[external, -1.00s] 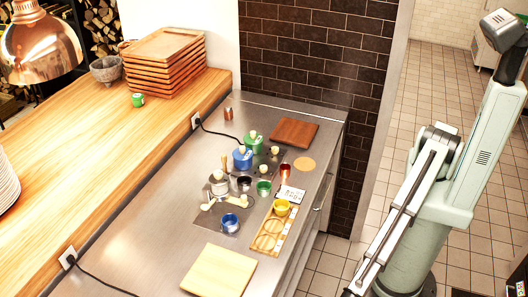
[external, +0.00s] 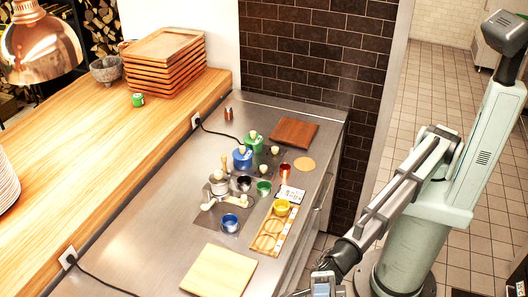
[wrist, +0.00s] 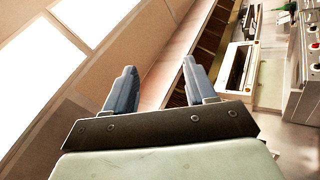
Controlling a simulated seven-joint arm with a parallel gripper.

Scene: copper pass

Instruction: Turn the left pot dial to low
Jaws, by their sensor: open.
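A steel pot (external: 219,183) stands leftmost of a row of small pots on the steel counter, in front of a blue pot (external: 242,158) and a green pot (external: 254,142). Pale knobs (external: 208,204) sit on the dark plate by the steel pot; their settings are too small to read. My gripper (external: 322,284) is at the bottom of the external view, off the counter's right front side, well away from the knobs. In the wrist view my gripper (wrist: 160,68) is open with nothing between its fingers.
Around the pots are a blue cup (external: 229,223), a yellow cup (external: 282,208) by a wooden holder (external: 266,238), a green cup (external: 263,187), a red jar (external: 285,170) and a small sign (external: 291,194). A pale board (external: 217,270) lies on the near counter.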

